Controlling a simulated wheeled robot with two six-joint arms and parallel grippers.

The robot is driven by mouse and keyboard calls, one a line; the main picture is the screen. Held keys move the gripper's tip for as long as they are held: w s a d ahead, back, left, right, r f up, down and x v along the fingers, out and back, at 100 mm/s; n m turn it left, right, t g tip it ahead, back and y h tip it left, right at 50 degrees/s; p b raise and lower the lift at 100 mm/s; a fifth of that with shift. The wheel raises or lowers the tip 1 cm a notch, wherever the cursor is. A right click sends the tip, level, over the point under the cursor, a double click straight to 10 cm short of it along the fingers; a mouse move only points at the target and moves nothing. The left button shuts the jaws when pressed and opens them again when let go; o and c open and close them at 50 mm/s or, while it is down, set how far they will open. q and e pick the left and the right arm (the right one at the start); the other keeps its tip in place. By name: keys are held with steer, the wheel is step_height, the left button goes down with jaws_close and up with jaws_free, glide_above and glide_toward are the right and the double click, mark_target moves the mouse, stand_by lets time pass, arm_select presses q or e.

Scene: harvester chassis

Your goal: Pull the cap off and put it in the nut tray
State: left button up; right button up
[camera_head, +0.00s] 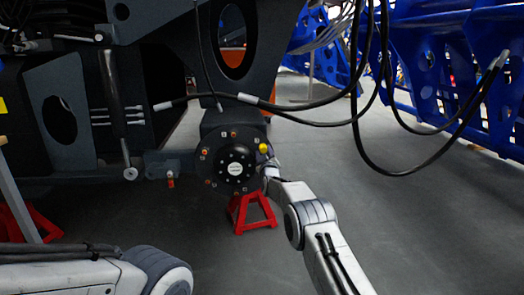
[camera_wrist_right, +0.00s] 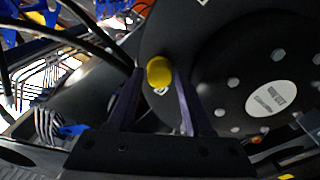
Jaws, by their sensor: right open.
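A yellow cap (camera_head: 263,148) sits on the right rim of the round dark hub (camera_head: 213,165). It also shows in the right wrist view (camera_wrist_right: 159,71), in front of the hub's dark plate (camera_wrist_right: 225,40). My right gripper (camera_head: 267,163) is at the hub's right edge, close to the yellow cap. In the right wrist view its two fingers (camera_wrist_right: 160,82) are open, one on each side of the cap. I cannot tell whether they touch it. My left gripper is out of view; only part of my left arm shows at the bottom left. I see no nut tray.
Several small orange pieces (camera_head: 205,152) sit around the hub. A red stand (camera_head: 252,212) is below it. Black hoses (camera_head: 310,105) hang across the upper middle and right. Blue frames (camera_head: 460,60) stand at the right. The grey floor at the right is clear.

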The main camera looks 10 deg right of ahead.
steer(key=c, duration=0.7)
steer(key=shift+s+p, duration=0.45)
steer(key=shift+s, duration=0.4)
steer(key=shift+c, duration=0.2)
steer(key=s+p, duration=0.1)
steer(key=s, duration=0.2)
steer(key=shift+s+a+f, duration=0.1)
steer(key=shift+s+f, duration=0.1)
